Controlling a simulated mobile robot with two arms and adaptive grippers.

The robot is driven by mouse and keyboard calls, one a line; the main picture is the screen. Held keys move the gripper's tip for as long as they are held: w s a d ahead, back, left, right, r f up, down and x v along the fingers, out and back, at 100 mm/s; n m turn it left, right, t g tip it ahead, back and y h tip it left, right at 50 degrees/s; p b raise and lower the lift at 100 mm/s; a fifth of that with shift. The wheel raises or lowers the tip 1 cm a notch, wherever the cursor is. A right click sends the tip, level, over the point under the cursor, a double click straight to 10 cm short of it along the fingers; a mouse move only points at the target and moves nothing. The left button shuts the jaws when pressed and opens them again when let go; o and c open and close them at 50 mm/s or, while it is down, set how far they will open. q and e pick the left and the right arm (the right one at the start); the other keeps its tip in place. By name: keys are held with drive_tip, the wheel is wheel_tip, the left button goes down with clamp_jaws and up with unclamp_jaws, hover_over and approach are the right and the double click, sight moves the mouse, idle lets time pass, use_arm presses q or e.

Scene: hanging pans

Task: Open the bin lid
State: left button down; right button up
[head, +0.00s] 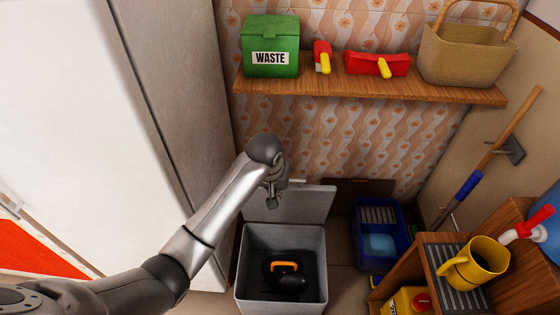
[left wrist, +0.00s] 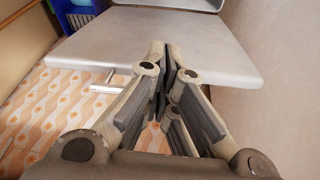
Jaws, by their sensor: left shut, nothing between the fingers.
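The grey bin (head: 241,280) stands on the floor with its top open. Its grey lid (head: 312,205) is raised at the bin's back edge, toward the wall. The flat lid also shows in the left wrist view (left wrist: 215,62), with a small light handle (left wrist: 97,89) at its edge. My left gripper (head: 272,203) is above the bin's back edge, in front of the lid. In the left wrist view its fingers (left wrist: 165,80) are closed together with nothing between them. I cannot tell whether they touch the lid. My right gripper is out of view.
A black object with an orange handle (head: 285,267) lies inside the bin. A blue crate (head: 371,264) stands right of the bin. A wooden stand with a yellow mug (head: 474,262) is further right. A shelf (head: 370,91) with a green waste box (head: 270,45) hangs above.

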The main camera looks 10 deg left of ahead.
use_arm(q)
drive_tip(key=w+a+r+n+y, duration=0.1)
drive_tip(key=w+r+n, duration=0.1)
drive_tip(key=w+r, duration=0.75)
wheel_tip(320, 180, down, 9)
drive_tip(key=s+p, duration=0.2)
drive_tip(key=p, duration=0.1)
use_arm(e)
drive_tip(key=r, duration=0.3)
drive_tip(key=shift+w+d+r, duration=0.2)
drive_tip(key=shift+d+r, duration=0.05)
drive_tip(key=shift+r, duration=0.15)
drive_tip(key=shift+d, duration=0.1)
use_arm(q)
drive_tip(key=shift+s, duration=0.1)
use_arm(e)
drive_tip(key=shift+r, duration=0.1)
